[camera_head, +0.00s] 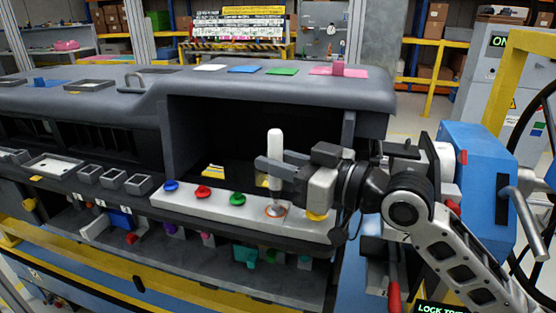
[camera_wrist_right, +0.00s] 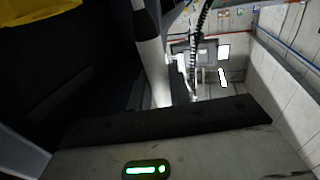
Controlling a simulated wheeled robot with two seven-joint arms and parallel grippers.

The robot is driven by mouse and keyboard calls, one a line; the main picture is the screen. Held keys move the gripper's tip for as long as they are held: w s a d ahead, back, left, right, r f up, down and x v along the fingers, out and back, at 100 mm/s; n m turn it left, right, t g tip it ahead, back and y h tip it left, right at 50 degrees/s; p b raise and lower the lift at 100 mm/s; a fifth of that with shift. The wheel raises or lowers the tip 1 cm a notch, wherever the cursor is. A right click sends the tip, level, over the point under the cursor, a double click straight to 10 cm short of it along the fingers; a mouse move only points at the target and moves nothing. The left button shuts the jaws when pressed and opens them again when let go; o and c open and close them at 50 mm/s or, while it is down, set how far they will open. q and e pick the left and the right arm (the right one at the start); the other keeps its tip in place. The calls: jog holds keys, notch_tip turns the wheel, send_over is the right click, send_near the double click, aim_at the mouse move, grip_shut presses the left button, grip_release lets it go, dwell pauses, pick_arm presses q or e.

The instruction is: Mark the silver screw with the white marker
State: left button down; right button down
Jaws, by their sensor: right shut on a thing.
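The white marker (camera_head: 275,145) stands about upright in my right gripper (camera_head: 270,172), which is shut on it. It also shows in the right wrist view (camera_wrist_right: 151,55) as a pale shaft. Its lower end is just above or on the silver screw (camera_head: 275,210), which has an orange ring around it on the light strip (camera_head: 180,204). I cannot tell whether the tip touches the screw. My left gripper is not in view.
Blue (camera_head: 170,186), red (camera_head: 203,191) and green (camera_head: 237,198) knobs sit left of the screw on the strip. A yellow one (camera_head: 317,215) is at the right, under my gripper. The dashboard's overhanging top (camera_head: 270,92) is above and behind the marker.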

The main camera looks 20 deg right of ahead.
aim_at(281, 138)
dwell(0.4)
jog(key=shift+f, duration=0.35)
dwell(0.6)
jog(key=shift+r+p, duration=2.25)
jog(key=shift+r, duration=0.35)
jog(key=shift+f, duration=0.1)
